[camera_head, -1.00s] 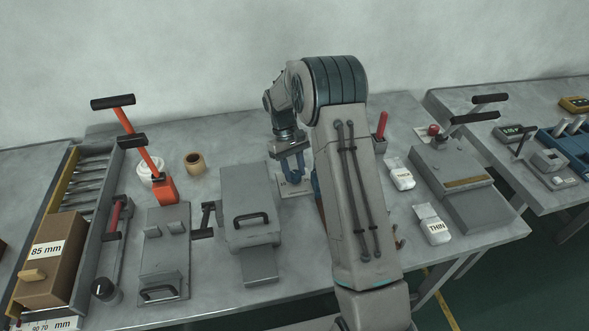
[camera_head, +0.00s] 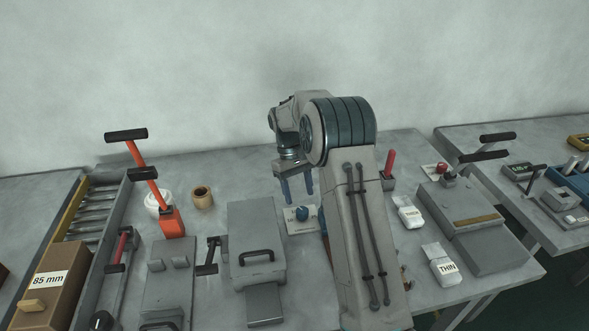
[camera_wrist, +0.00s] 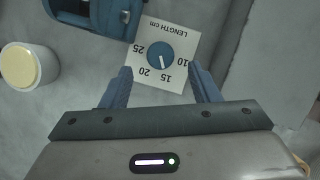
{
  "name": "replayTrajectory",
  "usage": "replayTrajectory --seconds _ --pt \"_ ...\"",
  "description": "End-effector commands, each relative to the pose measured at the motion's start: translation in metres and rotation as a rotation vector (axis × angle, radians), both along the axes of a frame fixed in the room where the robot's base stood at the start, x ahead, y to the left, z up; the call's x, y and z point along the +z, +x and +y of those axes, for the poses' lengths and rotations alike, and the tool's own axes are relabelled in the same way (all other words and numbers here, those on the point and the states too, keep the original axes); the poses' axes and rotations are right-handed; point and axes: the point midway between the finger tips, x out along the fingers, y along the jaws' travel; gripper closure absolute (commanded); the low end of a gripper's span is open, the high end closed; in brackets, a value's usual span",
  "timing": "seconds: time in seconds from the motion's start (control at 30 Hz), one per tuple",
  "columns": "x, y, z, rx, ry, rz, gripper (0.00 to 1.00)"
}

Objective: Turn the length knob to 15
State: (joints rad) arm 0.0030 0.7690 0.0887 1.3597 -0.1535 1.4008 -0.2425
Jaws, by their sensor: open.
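The blue length knob (camera_head: 302,213) sits on a white dial plate (camera_head: 299,228) on the table. The wrist view shows the knob (camera_wrist: 161,55) close up, with the plate (camera_wrist: 178,36) reading "LENGTH cm" and marks 10, 15, 20 and 25. The knob's white pointer line points at or very near the 15. My gripper (camera_head: 296,188) is above the knob, apart from it. In the wrist view my gripper (camera_wrist: 160,78) is open and empty, with a finger to each side of the plate's lower part.
A grey press-like box (camera_head: 256,222) stands left of the plate. White packets (camera_head: 441,266) and a grey machine (camera_head: 462,212) lie right of my arm.

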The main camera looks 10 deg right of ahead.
Motion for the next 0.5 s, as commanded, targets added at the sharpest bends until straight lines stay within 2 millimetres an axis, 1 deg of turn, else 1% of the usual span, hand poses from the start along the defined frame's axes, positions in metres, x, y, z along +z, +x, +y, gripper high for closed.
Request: replayTrajectory --seconds 0.03,0.1,0.2,0.3,0.5 --pt "0.012 0.006 0.002 0.0 0.001 -0.005 0.44" --pt "0.027 0.012 0.004 0.001 0.002 -0.006 0.44" --pt "0.046 0.02 0.007 0.001 0.001 -0.005 0.44" --pt "0.062 0.025 0.009 0.002 0.002 -0.003 0.44" --pt "0.078 0.031 0.01 0.001 0.0 0.0 0.44"
